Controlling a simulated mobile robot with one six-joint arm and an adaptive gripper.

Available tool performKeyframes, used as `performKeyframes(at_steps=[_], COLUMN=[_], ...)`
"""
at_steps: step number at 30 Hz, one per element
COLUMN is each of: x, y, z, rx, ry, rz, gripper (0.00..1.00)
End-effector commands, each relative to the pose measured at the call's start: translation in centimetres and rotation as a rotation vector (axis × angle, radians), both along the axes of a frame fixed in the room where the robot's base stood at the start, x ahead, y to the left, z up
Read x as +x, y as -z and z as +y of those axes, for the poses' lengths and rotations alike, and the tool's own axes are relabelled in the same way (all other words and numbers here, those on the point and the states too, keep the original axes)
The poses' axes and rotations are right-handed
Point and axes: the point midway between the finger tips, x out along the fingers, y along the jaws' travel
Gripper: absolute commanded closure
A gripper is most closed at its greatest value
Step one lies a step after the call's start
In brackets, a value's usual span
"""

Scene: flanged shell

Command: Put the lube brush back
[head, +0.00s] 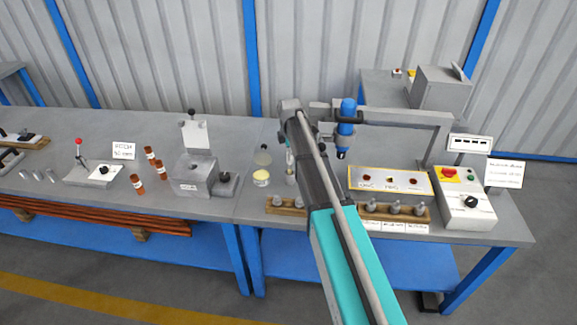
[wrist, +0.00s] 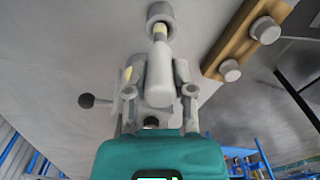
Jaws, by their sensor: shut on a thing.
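The lube brush, with a pale grey handle (wrist: 158,85) and a yellowish tip end (wrist: 160,32), is between the two fingers of my gripper (wrist: 159,92) in the wrist view. My gripper is shut on the handle. The tip end points at a round grey holder (wrist: 160,12) and meets its opening; I cannot tell how deep it is inside. In the head view the brush (head: 289,157) stands about upright over the small grey holder (head: 291,179). My arm hides most of the gripper there.
A wooden rack (head: 287,208) with grey pegs lies in front. A blue tool (head: 347,115) hangs to the right above a button panel (head: 390,180).

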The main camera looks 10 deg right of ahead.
Motion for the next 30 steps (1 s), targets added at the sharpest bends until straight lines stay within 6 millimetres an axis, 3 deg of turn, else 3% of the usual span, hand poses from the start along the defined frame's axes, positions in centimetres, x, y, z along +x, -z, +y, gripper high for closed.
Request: performKeyframes(at_steps=[14, 30], x=[0.0, 0.0], y=[0.3, 3.8], z=[-0.1, -0.2], rx=[0.0, 0.0], ry=[0.001, 0.002], rz=[0.0, 0.0], gripper=[1.0, 1.0])
